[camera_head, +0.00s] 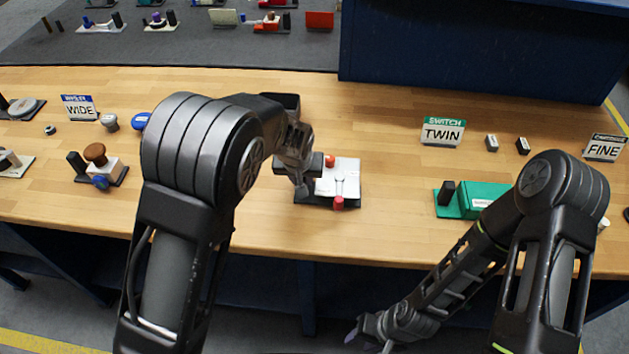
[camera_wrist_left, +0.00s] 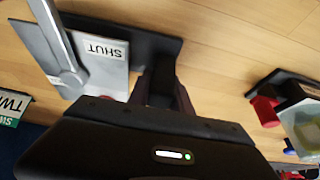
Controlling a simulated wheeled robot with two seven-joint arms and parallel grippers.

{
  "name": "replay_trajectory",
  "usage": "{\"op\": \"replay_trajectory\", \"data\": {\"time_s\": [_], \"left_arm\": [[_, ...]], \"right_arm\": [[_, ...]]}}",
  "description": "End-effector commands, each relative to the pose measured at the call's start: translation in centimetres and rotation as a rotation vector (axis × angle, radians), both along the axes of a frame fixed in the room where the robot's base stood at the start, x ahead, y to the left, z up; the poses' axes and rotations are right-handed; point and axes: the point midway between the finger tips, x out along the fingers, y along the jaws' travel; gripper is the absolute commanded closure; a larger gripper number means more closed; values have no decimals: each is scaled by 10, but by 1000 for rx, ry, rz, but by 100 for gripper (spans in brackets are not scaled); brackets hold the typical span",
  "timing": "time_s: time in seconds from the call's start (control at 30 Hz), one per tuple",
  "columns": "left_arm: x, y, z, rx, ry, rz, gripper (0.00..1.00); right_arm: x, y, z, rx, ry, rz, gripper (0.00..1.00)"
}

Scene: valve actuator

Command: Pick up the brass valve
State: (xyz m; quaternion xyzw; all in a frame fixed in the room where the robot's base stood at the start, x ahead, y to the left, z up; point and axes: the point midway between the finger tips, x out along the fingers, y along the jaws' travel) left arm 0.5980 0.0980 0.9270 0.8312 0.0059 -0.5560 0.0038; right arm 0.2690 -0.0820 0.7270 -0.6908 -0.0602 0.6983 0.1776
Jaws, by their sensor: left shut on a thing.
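I cannot make out a brass-coloured valve in either view. My left gripper (camera_head: 303,188) is at the left side of a dark board (camera_head: 325,203) bearing a white plate (camera_head: 345,170), a grey lever and red knobs.
A green block on a board (camera_head: 485,200) and a TWIN sign (camera_head: 442,131) stand to the right. A brown-knobbed station (camera_head: 97,165) and a WIDE sign (camera_head: 79,107) stand to the left. A dark blue panel (camera_head: 470,50) rises behind. Bare wood lies right of the middle board.

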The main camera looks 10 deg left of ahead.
Motion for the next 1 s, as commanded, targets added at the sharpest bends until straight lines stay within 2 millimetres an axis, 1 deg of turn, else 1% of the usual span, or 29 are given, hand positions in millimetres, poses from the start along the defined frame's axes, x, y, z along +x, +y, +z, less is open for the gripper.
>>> {"op": "replay_trajectory", "data": {"time_s": [0.17, 0.5, 0.6, 0.77, 1.0], "left_arm": [[2, -1, 17, -3, -7, 0, 100], [2, -1, 79, -4, -8, -1, 100], [2, -1, 92, -3, -6, 0, 100], [1, 0, 100, -3, -4, 1, 100], [1, 0, 100, -3, -3, 1, 100]], "right_arm": [[0, 0, 0, 0, 0, 0, 64], [0, 0, 0, 0, 0, 0, 64], [0, 0, 0, 0, 0, 0, 64], [0, 0, 0, 0, 0, 0, 64], [0, 0, 0, 0, 0, 0, 64]]}}
